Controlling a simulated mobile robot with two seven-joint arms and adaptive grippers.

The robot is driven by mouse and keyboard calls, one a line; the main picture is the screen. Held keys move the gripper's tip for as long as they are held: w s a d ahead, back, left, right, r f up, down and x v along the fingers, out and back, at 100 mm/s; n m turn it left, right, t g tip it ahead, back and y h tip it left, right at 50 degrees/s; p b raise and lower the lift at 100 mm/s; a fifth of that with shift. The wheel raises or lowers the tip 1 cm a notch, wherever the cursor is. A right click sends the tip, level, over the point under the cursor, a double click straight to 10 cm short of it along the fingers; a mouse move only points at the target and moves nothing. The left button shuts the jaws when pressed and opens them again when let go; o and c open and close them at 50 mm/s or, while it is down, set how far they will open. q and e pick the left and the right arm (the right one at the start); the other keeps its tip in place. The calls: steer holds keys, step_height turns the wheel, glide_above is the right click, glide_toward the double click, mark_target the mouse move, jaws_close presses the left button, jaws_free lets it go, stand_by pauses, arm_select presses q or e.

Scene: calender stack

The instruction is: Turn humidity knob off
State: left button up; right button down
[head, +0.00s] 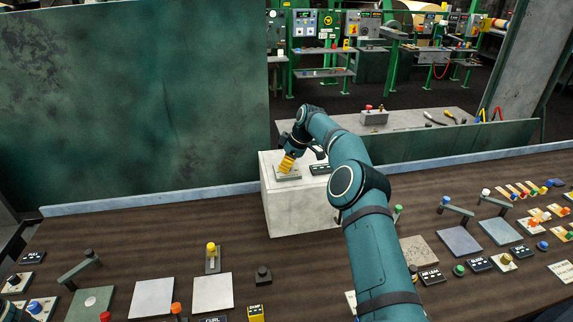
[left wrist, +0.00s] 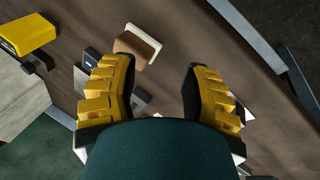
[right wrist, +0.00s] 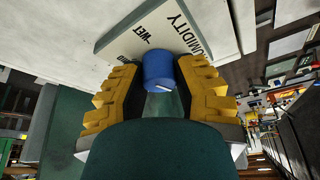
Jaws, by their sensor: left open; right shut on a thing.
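The humidity knob (right wrist: 159,70) is a blue cylinder with a short white mark, standing on a pale plate (right wrist: 125,35) lettered "HUMIDITY" and "WET". My right gripper (right wrist: 160,76) has its yellow fingers closed on both sides of the knob. In the head view my right gripper (head: 287,163) points down onto the plate, which lies on top of a grey block (head: 295,208); the knob itself is hidden there. Part of the plate's lettering is covered by the fingers. My left gripper (left wrist: 160,80) is open and empty in the left wrist view, over the brown table.
A small dark label (head: 320,169) lies beside the plate on the block. The brown table (head: 130,235) carries several levers, buttons and plates at the front and right. A tall green panel (head: 130,100) stands behind at left. A low green wall (head: 450,142) runs behind at right.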

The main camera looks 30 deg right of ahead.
steer(key=shift+a+f+n, duration=0.1)
steer(key=shift+f+n, duration=0.1)
steer(key=shift+n, duration=0.3)
steer(key=c, duration=0.7)
jaws_free()
steer(key=shift+r, duration=0.1)
steer(key=v, duration=0.7)
steer(key=shift+r, duration=0.2)
